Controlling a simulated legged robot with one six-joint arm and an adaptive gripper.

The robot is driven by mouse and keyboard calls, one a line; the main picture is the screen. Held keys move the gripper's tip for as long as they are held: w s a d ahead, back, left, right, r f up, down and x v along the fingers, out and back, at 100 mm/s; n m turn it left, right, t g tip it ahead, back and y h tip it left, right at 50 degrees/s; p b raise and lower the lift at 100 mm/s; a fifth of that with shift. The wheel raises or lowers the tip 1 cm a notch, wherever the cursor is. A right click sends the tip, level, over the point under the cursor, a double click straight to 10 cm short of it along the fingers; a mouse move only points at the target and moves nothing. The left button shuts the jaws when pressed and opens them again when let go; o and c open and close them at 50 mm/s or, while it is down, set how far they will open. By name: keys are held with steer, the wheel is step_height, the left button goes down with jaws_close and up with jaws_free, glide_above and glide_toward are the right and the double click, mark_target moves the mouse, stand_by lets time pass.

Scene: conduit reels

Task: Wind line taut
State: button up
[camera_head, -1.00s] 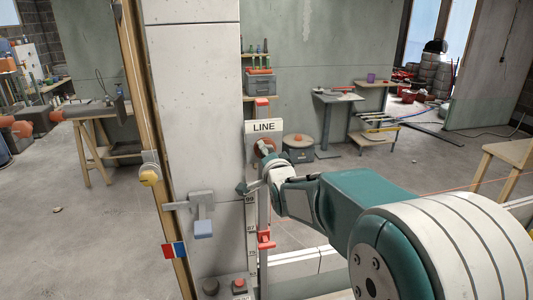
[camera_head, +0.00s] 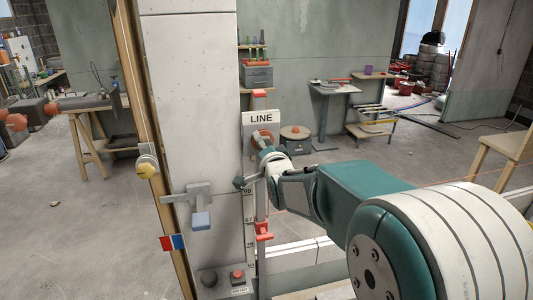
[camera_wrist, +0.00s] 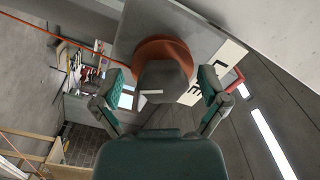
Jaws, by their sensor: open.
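An orange-red reel (camera_head: 265,134) sits just under the white LINE sign (camera_head: 262,118) on a post. In the wrist view the reel's orange disc (camera_wrist: 158,47) lies behind a dark grey knob (camera_wrist: 163,82) at its centre. My gripper (camera_head: 252,162) reaches the reel from the front. In the wrist view my gripper (camera_wrist: 161,85) is open, one finger on each side of the knob, with visible gaps. An orange line (camera_wrist: 60,38) runs from the upper left towards the reel. The knob hides part of the disc.
Below the reel are a numbered scale (camera_head: 250,215) and a red slider (camera_head: 263,232). A concrete pillar (camera_head: 190,90) stands to the left, with a bracket and blue block (camera_head: 200,220). A red button (camera_head: 238,276) sits low. A wooden trestle (camera_head: 498,160) stands at right.

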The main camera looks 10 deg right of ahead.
steer(key=s, duration=1.1)
steer(key=shift+s+d, duration=0.15)
steer(key=shift+s, duration=0.15)
steer(key=shift+f, duration=0.1)
